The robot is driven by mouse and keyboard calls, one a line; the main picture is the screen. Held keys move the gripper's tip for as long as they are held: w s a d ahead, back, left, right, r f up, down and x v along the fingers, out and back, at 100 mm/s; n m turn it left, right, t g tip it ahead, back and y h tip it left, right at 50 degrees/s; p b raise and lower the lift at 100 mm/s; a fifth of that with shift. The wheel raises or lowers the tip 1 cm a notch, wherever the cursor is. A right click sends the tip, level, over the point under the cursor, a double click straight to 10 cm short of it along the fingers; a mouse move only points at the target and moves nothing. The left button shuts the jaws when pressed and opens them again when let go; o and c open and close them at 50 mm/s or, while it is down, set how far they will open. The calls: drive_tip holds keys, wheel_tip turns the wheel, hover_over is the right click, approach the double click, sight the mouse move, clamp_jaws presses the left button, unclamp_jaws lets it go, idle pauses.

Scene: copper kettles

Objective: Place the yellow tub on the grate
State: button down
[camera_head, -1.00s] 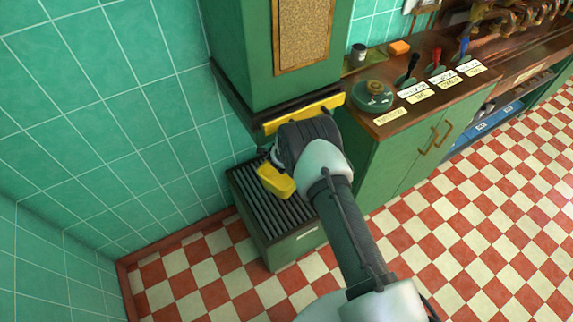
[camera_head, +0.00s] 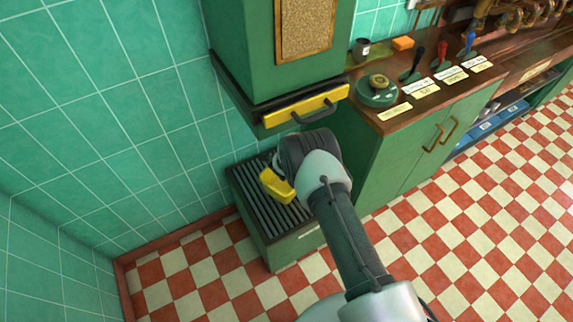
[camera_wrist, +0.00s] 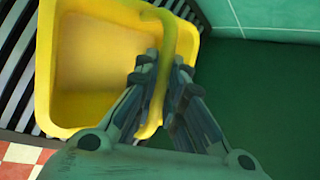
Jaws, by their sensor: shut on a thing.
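The yellow tub (camera_head: 277,187) is over the grate (camera_head: 244,190), a dark slatted top on a low green box, in the head view. The wrist view shows the tub (camera_wrist: 95,65) from above, open and empty, with a curved yellow handle along its right side. My gripper (camera_wrist: 163,68) is shut on this handle, one finger on each side. Dark grate slats (camera_wrist: 14,75) show left of the tub. I cannot tell whether the tub's base touches the grate. In the head view my wrist hides part of the tub and grate, and the fingertips are not clear.
A green hood (camera_head: 275,65) with a yellow front bar (camera_head: 306,106) and dark handle overhangs the grate's back. A green cabinet (camera_head: 400,160) with a wooden top stands to the right. The tiled wall (camera_head: 110,120) is close on the left. The checkered floor in front is clear.

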drive_tip(key=shift+f, duration=0.55)
drive_tip(key=c, duration=1.6)
unclamp_jaws()
